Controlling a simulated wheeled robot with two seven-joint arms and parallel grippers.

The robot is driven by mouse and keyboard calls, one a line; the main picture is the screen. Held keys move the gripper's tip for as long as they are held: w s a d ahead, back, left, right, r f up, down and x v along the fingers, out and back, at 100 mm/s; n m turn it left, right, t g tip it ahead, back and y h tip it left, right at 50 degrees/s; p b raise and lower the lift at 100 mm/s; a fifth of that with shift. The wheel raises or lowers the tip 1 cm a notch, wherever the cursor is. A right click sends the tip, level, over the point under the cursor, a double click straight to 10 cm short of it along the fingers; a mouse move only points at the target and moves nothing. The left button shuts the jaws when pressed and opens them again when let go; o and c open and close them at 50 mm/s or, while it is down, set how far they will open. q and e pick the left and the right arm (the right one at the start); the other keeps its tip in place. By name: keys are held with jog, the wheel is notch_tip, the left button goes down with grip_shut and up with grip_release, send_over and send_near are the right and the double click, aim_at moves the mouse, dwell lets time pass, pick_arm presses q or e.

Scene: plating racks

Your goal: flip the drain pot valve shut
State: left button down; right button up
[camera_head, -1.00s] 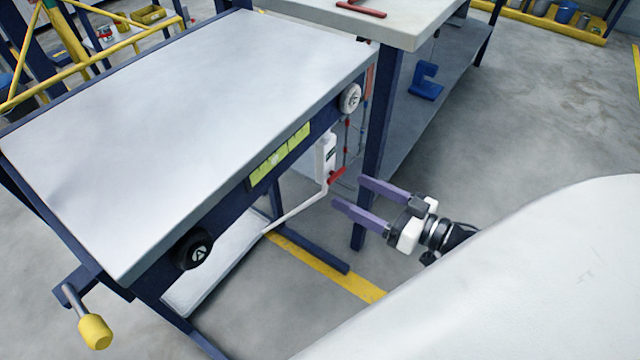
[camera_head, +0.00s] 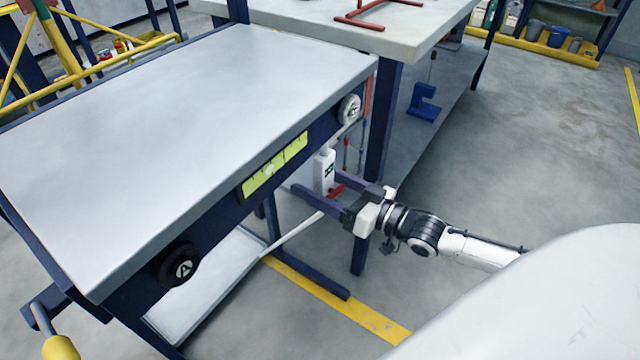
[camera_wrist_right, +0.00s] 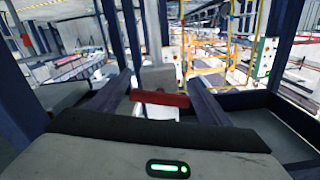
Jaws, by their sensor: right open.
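The drain pot (camera_head: 325,170) is a white upright body under the right end of the near workbench, with a white pipe (camera_head: 292,232) running down from it to the lower left. Its valve handle is a short red lever (camera_head: 337,191) at the pot's foot. My right gripper (camera_head: 316,183) is open, with its two purple fingers on either side of the red lever. In the right wrist view the red lever (camera_wrist_right: 160,98) lies crosswise between the open fingers, near the palm. I cannot tell whether a finger touches it. My left gripper is not in view.
The near workbench top (camera_head: 200,120) overhangs the pot. A dark blue table leg (camera_head: 378,130) stands just behind the gripper. A second table (camera_head: 440,20) carries a red frame, and a blue clamp-like part (camera_head: 424,102) lies on its lower shelf. Open floor is at right.

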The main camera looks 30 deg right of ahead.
jog(key=c, duration=1)
jog(key=shift+r+n+p, duration=0.2)
jog(key=shift+n+p, duration=0.2)
jog(key=shift+p, duration=0.15)
jog(key=shift+c, duration=0.2)
jog(key=shift+n+p, duration=0.4)
jog(key=shift+p, duration=0.05)
jog(key=shift+f+n, duration=0.15)
jog(key=shift+n, duration=0.55)
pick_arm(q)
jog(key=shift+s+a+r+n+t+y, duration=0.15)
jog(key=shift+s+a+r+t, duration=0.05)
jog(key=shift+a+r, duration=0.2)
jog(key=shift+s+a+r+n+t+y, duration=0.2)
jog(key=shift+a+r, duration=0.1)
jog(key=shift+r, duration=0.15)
pick_arm(e)
jog(key=o, duration=1)
jog(key=shift+o, duration=0.2)
jog(key=shift+s, duration=0.1)
